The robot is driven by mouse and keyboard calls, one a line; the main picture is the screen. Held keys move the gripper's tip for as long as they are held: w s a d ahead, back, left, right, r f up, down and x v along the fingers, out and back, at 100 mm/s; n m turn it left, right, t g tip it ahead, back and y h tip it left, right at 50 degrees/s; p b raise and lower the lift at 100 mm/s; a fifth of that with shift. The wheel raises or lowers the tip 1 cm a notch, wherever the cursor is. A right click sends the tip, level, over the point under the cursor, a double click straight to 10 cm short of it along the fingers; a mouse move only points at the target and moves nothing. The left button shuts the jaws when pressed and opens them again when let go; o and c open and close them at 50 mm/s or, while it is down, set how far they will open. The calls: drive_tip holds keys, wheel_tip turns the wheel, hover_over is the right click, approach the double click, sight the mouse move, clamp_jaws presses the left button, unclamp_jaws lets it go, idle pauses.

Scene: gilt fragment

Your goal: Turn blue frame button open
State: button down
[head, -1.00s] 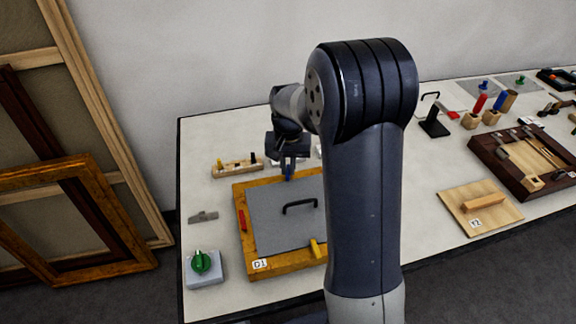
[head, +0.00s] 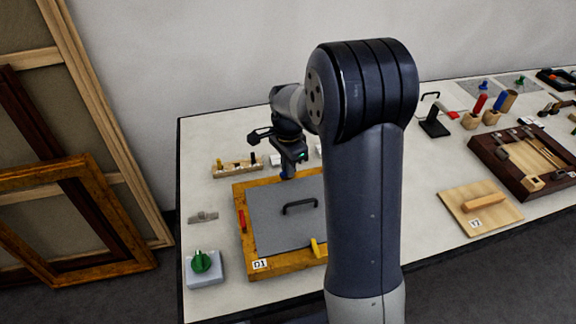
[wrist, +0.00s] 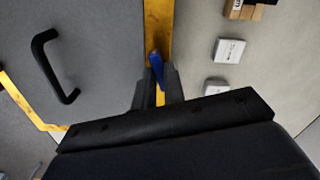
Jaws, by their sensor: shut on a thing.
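The wooden frame (head: 245,264) labelled D1 lies flat on the table with a grey panel (head: 270,220) and its black handle (head: 300,205) inside. The blue button (wrist: 157,68) sits on the frame's far rail. In the wrist view it lies roughly along the rail, slightly tilted, its near part between my fingers. My gripper (head: 287,174) is down at the far rail, shut on the blue button; the fingertips (wrist: 155,90) are partly hidden by the gripper body. A red button (head: 242,221) is on the left rail and a yellow button (head: 319,248) on the near rail.
A block with pegs (head: 237,167) stands behind the frame. A green knob on a grey box (head: 201,263) and a small metal plate (head: 203,217) are to the left. My arm hides the frame's right side. A board labelled Y2 (head: 480,208) lies at right.

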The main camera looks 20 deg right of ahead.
drive_tip(key=shift+m, duration=1.8)
drive_tip(key=c, duration=1.5)
unclamp_jaws()
drive_tip(key=shift+r, duration=0.1)
wheel_tip(320, 180, up, 11)
drive_tip(key=shift+f, duration=0.15)
